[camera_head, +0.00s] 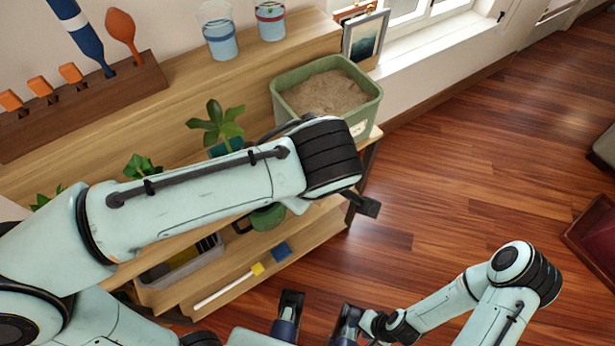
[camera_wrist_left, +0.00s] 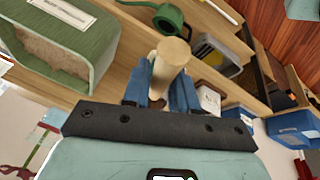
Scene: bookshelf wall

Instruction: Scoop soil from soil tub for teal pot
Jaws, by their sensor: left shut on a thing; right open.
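The green soil tub (camera_head: 366,110) stands at the right end of the upper shelf, with brown soil (camera_head: 325,92) in it. It also shows at upper left in the left wrist view (camera_wrist_left: 85,62). The teal pot (camera_head: 226,147) with a leafy plant stands left of the tub, partly hidden by my left arm. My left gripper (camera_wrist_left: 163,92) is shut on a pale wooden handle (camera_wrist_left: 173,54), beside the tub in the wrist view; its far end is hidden. In the head view my left arm hides these fingers. My right gripper (camera_head: 319,312) is open and empty above the floor.
A green watering can (camera_head: 268,217) sits below my left arm. A wooden tool rack (camera_head: 85,105) stands at left.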

